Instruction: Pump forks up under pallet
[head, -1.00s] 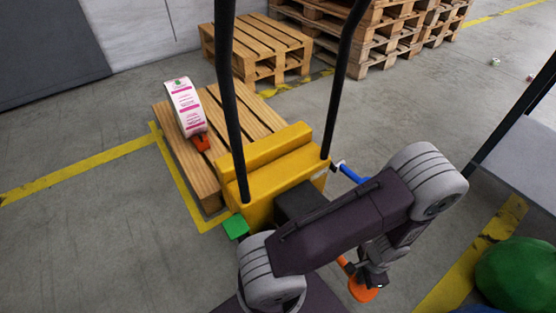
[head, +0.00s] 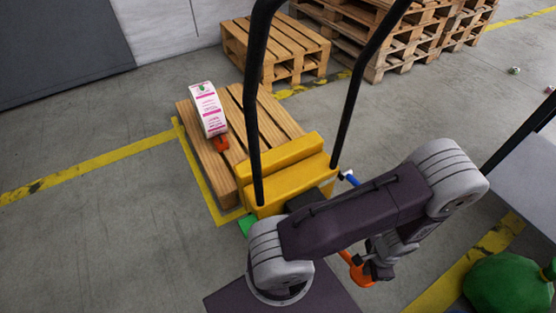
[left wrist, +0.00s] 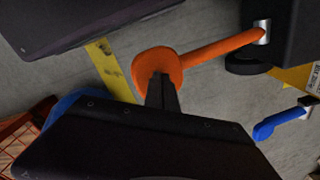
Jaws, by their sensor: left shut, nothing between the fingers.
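The yellow pallet truck (head: 285,178), with two black upright bars, stands at the near end of a wooden pallet (head: 268,115). An orange pedal (head: 360,275) on an orange bar sticks out near its right side; in the left wrist view its round end (left wrist: 157,66) is large. My left gripper (head: 372,268) is at the orange pedal, its shut fingers (left wrist: 160,88) against or just over the round end; contact is not clear. A blue lever (head: 349,178) and a green pedal (head: 247,225) show on the truck. The forks are hidden. My right gripper is out of view.
A white label roll (head: 208,108) stands on the pallet by an orange chock (head: 220,143). More pallets (head: 275,48) stand behind. A green rounded object (head: 508,282) and a grey platform (head: 525,165) are at right. Open floor lies left.

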